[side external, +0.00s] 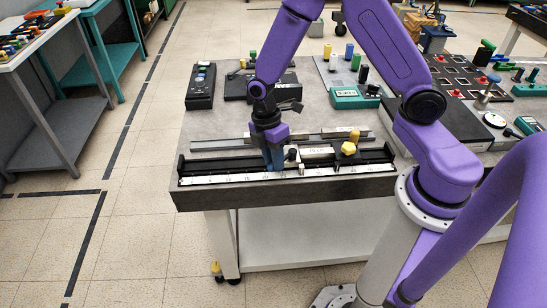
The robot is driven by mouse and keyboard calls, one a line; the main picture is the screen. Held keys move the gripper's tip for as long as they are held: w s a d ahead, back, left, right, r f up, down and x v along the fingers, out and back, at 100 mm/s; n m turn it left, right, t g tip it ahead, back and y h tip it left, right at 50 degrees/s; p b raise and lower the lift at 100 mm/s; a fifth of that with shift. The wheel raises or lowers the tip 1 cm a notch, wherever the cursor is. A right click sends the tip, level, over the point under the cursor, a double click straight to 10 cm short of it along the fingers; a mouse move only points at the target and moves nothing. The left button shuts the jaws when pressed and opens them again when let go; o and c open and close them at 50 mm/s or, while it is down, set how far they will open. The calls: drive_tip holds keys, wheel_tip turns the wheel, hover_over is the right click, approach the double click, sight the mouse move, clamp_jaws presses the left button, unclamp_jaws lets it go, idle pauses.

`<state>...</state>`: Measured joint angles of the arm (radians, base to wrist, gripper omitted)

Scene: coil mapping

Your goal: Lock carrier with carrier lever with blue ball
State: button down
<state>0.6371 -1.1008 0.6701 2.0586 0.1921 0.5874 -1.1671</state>
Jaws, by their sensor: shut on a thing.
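My gripper (274,164) points down at the black rail (220,167) along the front of the table. Its jaws are shut at the left end of a silver carrier block (316,152) on the rail. A blue patch shows at the fingertips; the fingers hide most of the lever and its ball, and I cannot make out the lever's angle. A black knob (292,155) sits just right of the fingers. A yellow knob (348,148) stands at the carrier's right side.
A white scale strip (230,177) runs along the rail's front. A grey bar (215,144) lies behind it. A black control box (201,88) stands at the back left, a green meter (352,97) at the back right.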

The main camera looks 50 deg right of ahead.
drive_tip(key=shift+s+d+n+t+h, duration=0.1)
drive_tip(key=shift+s+d+n+h, duration=0.2)
drive_tip(key=shift+s+n, duration=1.05)
drive_tip(key=shift+s+d+n+t+h, duration=0.1)
drive_tip(key=shift+s+d+n+h, duration=0.3)
drive_tip(key=shift+n, duration=1.65)
drive_tip(key=shift+s+d+n+t+h, duration=0.1)
drive_tip(key=shift+s+n+h, duration=0.1)
drive_tip(key=shift+s+n, duration=1.2)
drive_tip(key=shift+w+n, duration=0.3)
drive_tip(key=shift+n, duration=0.1)
drive_tip(key=c, duration=0.9)
unclamp_jaws()
drive_tip(key=shift+c, duration=0.2)
drive_tip(key=shift+r, duration=0.1)
wheel_tip(320, 180, up, 17)
drive_tip(key=w+a, duration=0.2)
drive_tip(key=shift+w+a, duration=0.15)
drive_tip(key=shift+w, duration=0.05)
